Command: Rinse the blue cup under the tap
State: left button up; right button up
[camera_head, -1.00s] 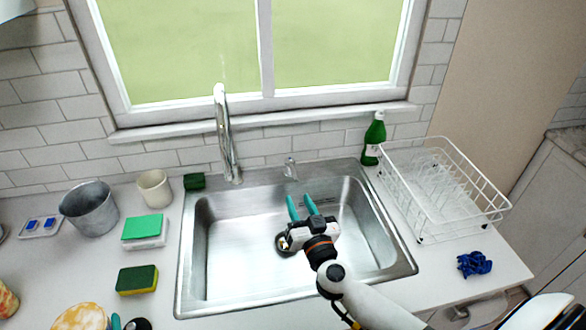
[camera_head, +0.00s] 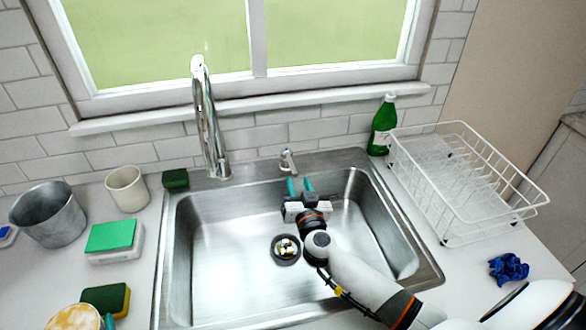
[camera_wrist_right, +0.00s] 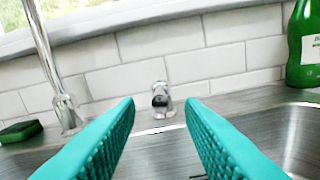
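The chrome tap (camera_head: 208,120) rises behind the sink (camera_head: 225,265), its spout high, with no clear stream of water. A small chrome lever (camera_head: 287,160) stands right of it and shows in the right wrist view (camera_wrist_right: 160,98). My right gripper (camera_head: 300,186) is over the back of the sink, its teal fingers apart and empty, pointing at the lever; the fingers flank it in the right wrist view (camera_wrist_right: 160,105). A teal fingertip, likely my left gripper (camera_head: 108,321), shows at the lower left edge beside a round cream-and-orange thing (camera_head: 72,318). I cannot make out a blue cup.
A green bottle (camera_head: 382,125), a white dish rack (camera_head: 470,190) and a blue cloth (camera_head: 508,268) are at right.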

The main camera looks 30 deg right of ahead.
aim_at(294, 167)
jog(key=x, duration=0.7)
jog(key=shift+w+b, duration=0.1)
jog(key=shift+b, duration=0.25)
grip_shut()
